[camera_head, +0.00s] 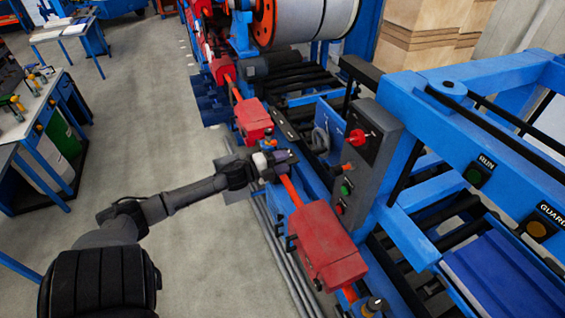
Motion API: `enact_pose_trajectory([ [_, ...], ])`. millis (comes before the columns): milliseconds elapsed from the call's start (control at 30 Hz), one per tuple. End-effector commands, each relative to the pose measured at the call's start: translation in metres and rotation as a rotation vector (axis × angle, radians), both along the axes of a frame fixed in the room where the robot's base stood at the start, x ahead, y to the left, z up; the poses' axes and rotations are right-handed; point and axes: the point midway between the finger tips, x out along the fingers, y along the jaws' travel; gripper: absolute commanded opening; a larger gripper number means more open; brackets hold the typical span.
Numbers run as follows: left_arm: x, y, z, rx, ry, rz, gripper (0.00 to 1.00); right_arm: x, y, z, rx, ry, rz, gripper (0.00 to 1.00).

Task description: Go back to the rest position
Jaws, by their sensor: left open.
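My left arm comes in from the lower left and reaches out to the side of the blue machine frame (412,228). My left gripper (272,160) is at the end of that arm, beside the orange-red rail along the machine, between two red boxes. It is small and dark here, and its jaws are apart. I see nothing held in it. The near red box (322,245) is to the right of and below the gripper. The farther red box (253,120) is just above it. My right gripper is not in view.
A grey control box (365,155) with a red switch and green and red buttons stands right of the gripper. A large reel (308,18) is at the top. Blue-framed workbenches (50,140) stand at the left. Grey floor (150,95) lies open between them and the machine.

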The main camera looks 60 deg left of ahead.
Motion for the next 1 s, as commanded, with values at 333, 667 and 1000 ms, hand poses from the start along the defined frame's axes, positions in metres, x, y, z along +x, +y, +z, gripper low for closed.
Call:
enact_pose_trajectory([
  [333,0.000,0.000,0.000,0.000,0.001,0.000,0.50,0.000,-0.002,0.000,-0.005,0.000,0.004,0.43],
  [667,0.000,0.010,-0.006,-0.049,0.034,0.065,0.50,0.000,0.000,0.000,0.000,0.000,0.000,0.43],
  [1000,-0.021,0.061,-0.031,-0.255,0.242,0.613,0.50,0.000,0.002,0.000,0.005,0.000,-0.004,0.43],
])
